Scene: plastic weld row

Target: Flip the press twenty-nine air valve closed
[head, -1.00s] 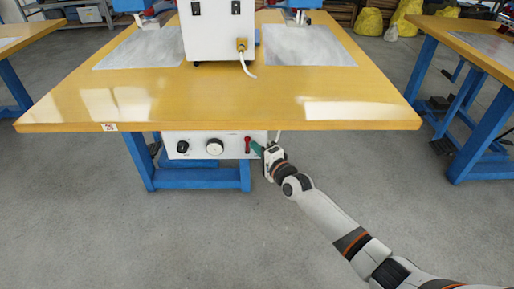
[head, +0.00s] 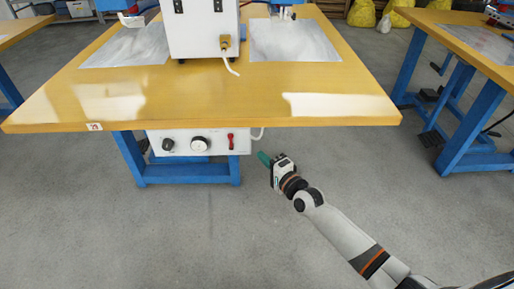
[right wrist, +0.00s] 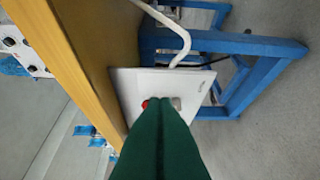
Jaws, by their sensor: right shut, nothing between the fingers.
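The red air valve lever (head: 231,142) sits at the right end of the white control panel (head: 218,146) under the table's front edge. It looks about upright in the head view. It also shows as a small red spot (right wrist: 146,104) just beyond my fingertips in the right wrist view, partly hidden by them. My right gripper (head: 263,157), with green fingers, is shut and empty. It is to the right of the panel, apart from the lever. My left gripper is not in view.
The panel also carries a black knob (head: 168,145) and a round gauge (head: 199,144). The wooden tabletop (head: 200,105) overhangs it, with a small number label (head: 94,127) on its edge. Blue legs (head: 130,160) stand below.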

